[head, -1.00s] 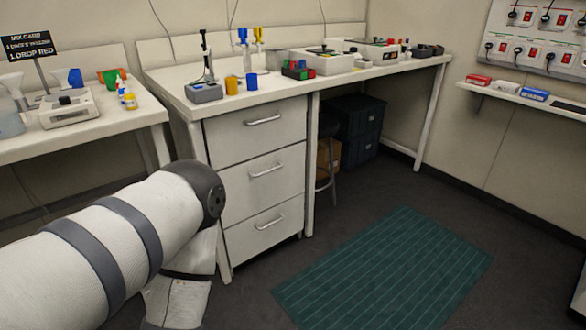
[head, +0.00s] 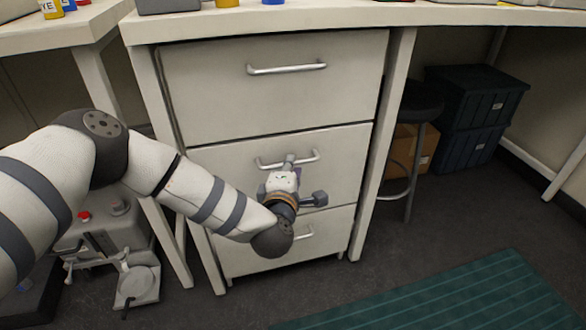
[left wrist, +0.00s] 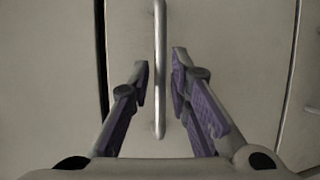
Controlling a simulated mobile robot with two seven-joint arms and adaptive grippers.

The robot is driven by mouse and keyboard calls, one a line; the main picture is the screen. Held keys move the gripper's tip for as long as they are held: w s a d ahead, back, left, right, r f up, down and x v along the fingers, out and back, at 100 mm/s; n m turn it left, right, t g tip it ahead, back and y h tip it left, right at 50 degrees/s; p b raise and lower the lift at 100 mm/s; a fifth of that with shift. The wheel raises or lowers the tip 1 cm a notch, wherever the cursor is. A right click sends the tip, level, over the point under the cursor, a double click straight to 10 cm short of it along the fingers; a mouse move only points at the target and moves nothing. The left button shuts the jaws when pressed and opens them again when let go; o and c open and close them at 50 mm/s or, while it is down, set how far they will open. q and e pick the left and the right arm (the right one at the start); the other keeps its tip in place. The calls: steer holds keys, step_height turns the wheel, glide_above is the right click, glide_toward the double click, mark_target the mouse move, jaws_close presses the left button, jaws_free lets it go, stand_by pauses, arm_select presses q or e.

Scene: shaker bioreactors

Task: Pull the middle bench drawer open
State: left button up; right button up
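The middle bench drawer (head: 342,180) is the centre one of three light-fronted drawers and looks closed, about flush with the others. Its silver bar handle (head: 310,157) is partly covered by my left gripper (head: 290,162), which reaches it from below. In the left wrist view the handle (left wrist: 160,35) runs up the picture. The two purple-padded fingers of the left gripper (left wrist: 160,68) are open, one on each side of the handle. The bar lies nearer the right finger; I cannot tell whether it touches. My right gripper is not in view.
The top drawer (head: 270,100) and bottom drawer (head: 330,245) have similar handles. A stool (head: 410,110), a cardboard box (head: 425,145) and dark crates (head: 475,100) stand under the bench to the right. A green mat (head: 450,300) lies on the floor.

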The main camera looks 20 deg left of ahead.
arm_select(q)
steer(key=shift+x, duration=1.2)
jaws_close()
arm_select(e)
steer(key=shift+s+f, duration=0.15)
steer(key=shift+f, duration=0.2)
